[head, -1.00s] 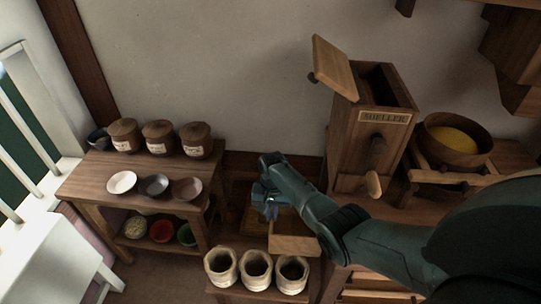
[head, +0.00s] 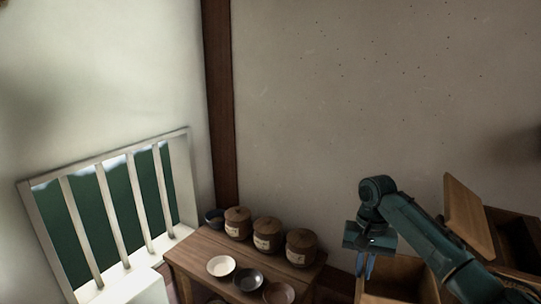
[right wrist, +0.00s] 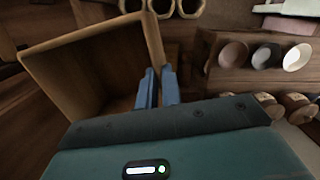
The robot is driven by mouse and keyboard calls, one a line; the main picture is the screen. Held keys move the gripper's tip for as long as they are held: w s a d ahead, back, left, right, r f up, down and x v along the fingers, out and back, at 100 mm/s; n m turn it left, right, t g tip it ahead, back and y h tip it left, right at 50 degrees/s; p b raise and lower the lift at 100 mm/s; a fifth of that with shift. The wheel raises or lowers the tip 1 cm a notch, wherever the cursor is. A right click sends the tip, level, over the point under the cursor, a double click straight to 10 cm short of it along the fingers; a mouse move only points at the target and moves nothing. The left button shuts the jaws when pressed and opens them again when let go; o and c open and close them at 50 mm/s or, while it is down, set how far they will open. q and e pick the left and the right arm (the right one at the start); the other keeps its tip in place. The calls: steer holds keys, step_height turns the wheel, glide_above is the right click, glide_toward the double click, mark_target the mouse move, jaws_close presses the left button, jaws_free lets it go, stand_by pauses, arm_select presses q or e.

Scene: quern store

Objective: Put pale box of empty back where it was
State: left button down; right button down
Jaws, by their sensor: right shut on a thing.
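The pale wooden box (head: 408,275) is open-topped and sits at the lower right in the head view, partly behind my right arm. In the right wrist view the same box (right wrist: 85,75) is at the left, and its inside looks bare. My right gripper (head: 366,264) is at the box's left side. In the right wrist view the blue fingers of my right gripper (right wrist: 158,72) are shut on the box's near wall. What is under the box is hidden. My left gripper is not in view.
A wooden shelf table (head: 205,250) holds lidded jars (head: 268,234) and small bowls (head: 221,266). A tall wooden machine (head: 512,235) with a raised lid stands at the right. Pale sacks (right wrist: 190,7) show at the top of the right wrist view. A barred window (head: 110,215) is at the left.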

steer(key=s+a+r+n, duration=0.1)
steer(key=s+r+n, duration=0.1)
steer(key=s, duration=0.7)
steer(key=s+a+r+n, duration=0.1)
steer(key=s+r, duration=0.1)
steer(key=s, duration=0.6)
steer(key=shift+s+n+p, duration=0.35)
steer(key=shift+n+p, duration=0.05)
steer(key=shift+p, duration=0.05)
steer(key=shift+f, duration=0.1)
